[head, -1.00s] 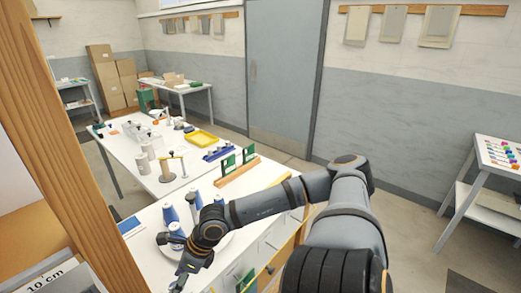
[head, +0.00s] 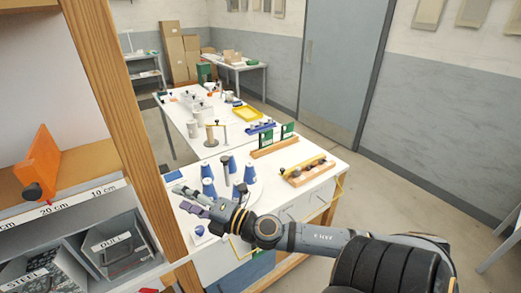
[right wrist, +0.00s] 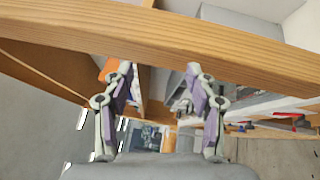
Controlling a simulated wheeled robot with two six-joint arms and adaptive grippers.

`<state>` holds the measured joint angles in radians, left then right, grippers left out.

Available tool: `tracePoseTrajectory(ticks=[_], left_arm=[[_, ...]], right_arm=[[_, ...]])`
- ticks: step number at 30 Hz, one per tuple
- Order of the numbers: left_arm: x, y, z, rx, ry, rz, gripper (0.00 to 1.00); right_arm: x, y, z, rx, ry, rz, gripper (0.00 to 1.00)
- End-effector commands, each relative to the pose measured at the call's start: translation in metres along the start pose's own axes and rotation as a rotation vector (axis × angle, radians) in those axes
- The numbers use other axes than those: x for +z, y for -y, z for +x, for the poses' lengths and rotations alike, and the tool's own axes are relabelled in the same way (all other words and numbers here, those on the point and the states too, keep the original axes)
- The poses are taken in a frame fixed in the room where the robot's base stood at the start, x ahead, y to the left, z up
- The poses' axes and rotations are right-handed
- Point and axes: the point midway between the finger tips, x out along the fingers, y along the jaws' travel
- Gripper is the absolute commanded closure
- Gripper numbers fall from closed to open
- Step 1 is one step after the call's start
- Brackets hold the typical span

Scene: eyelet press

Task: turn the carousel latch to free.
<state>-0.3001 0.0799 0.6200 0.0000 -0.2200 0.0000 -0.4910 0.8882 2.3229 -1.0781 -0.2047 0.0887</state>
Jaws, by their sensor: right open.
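The carousel is a pale round plate (head: 255,190) on the near white table, with several blue cones (head: 208,187) standing on it. My right gripper (head: 180,198) is at the plate's left side in the head view, open, pointing left. Its two fingers stand apart with nothing between them in the right wrist view (right wrist: 159,74). The gripper and forearm hide part of the carousel's near side. I cannot make out the latch clearly. A small white block with a dark blue top (head: 199,231) sits just below the gripper in the picture. My left gripper is not in view.
A wooden shelf post (head: 118,120) stands left of my right gripper; a wooden beam (right wrist: 170,42) crosses the right wrist view close up. The shelf holds an orange piece (head: 38,165) and grey bins (head: 122,250). A wooden rack with dark knobs (head: 305,170) lies right of the carousel.

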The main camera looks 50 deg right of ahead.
Motion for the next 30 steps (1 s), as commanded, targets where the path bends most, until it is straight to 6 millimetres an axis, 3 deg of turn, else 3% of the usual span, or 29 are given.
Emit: tracePoseTrajectory(ticks=[6, 15, 23, 30], left_arm=[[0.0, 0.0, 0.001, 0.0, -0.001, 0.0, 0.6], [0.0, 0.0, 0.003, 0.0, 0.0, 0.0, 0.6], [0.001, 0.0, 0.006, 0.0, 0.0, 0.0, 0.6], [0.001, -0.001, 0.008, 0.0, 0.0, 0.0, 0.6]], right_arm=[[0.047, 0.02, -0.014, -0.02, 0.296, 0.278, 0.43], [0.08, 0.074, -0.045, -0.111, 0.589, 0.557, 0.43], [0.085, 0.128, -0.075, -0.222, 0.786, 0.755, 0.43], [0.075, 0.177, -0.101, -0.335, 0.927, 0.91, 0.43]])
